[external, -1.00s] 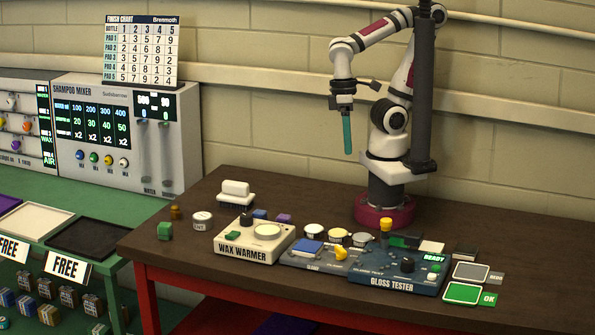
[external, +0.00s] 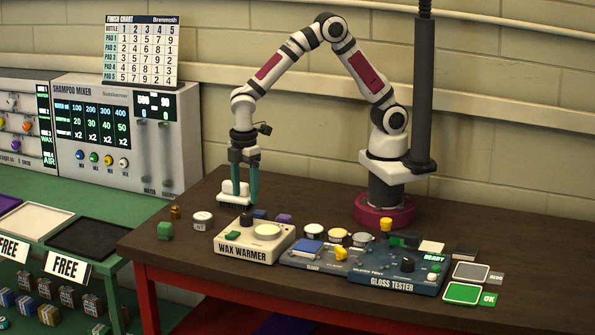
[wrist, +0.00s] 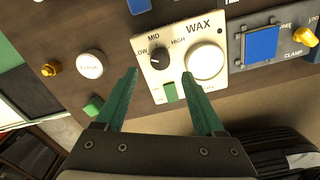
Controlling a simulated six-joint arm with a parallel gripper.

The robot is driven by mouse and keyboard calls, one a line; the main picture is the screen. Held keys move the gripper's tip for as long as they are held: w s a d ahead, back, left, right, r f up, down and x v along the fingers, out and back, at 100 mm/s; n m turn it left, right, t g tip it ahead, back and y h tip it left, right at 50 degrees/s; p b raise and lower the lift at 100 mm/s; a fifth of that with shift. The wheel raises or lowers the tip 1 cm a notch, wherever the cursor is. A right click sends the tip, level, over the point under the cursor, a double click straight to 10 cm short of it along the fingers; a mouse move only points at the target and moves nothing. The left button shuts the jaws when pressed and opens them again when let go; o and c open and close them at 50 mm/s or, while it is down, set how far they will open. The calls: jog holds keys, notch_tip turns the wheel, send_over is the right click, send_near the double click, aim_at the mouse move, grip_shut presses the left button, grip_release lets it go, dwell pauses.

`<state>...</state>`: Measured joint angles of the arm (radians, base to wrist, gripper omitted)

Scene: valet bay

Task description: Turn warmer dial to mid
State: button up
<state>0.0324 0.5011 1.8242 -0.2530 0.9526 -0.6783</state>
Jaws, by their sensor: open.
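The wax warmer (external: 243,253) is a cream box on the front of the table. Its black dial (wrist: 158,62) shows in the wrist view with LOW, MID and HIGH marked around it; the knob's exact pointing is too small to tell. A round pale lid (wrist: 205,62) sits right of the dial, and a green switch (wrist: 170,93) below it. My gripper (external: 245,204) is open and empty, its green fingers pointing down above the dial area. In the wrist view the fingertips (wrist: 160,74) lie on either side of the dial, apart from it.
A white brush (external: 234,190) lies behind the warmer. The table's back left is clear.

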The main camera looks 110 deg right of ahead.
aim_at(246, 215)
notch_tip(246, 215, down, 6)
jog(key=shift+f, duration=0.1)
jog(key=shift+c, duration=0.2)
grip_shut()
